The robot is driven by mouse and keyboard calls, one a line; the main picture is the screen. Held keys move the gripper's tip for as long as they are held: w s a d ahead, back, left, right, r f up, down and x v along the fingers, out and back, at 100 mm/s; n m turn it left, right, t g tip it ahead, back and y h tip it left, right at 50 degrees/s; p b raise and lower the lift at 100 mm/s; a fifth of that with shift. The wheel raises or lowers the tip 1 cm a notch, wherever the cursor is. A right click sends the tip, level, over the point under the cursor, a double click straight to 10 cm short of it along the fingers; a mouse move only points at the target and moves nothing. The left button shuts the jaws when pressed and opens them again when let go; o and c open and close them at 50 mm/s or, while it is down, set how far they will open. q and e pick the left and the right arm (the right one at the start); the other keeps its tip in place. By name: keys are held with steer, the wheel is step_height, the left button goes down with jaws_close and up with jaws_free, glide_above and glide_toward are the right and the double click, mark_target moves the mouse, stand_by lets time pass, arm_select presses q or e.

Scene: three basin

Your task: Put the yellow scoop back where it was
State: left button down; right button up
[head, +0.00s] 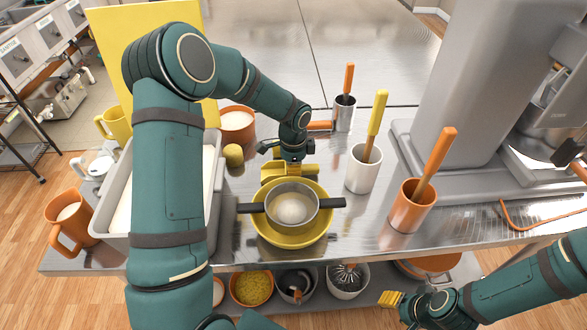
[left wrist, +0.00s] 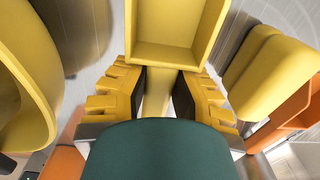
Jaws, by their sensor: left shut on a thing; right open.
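My left gripper (head: 289,160) is shut on the yellow scoop (left wrist: 172,30), just behind the yellow bowl. The yellow bowl (head: 260,226) holds a metal sieve (head: 305,212) with a pale round mass inside. My right gripper (head: 388,298) is open and empty at the lower right, beyond the table's front edge.
A white cup (head: 360,177) with a yellow-handled tool and an orange cup (head: 402,216) stand right of the bowl. A metal cup (head: 343,118) stands behind. The back table is clear.

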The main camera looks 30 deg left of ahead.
arm_select(q)
steer(key=shift+f, duration=0.15)
steer(key=c, duration=0.9)
jaws_free()
steer(key=shift+r, duration=0.2)
steer(key=shift+r, duration=0.3)
step_height(320, 180, up, 12)
steer(key=shift+s+f+p, duration=0.1)
steer(key=shift+f+p, duration=0.15)
steer(key=shift+p, duration=0.5)
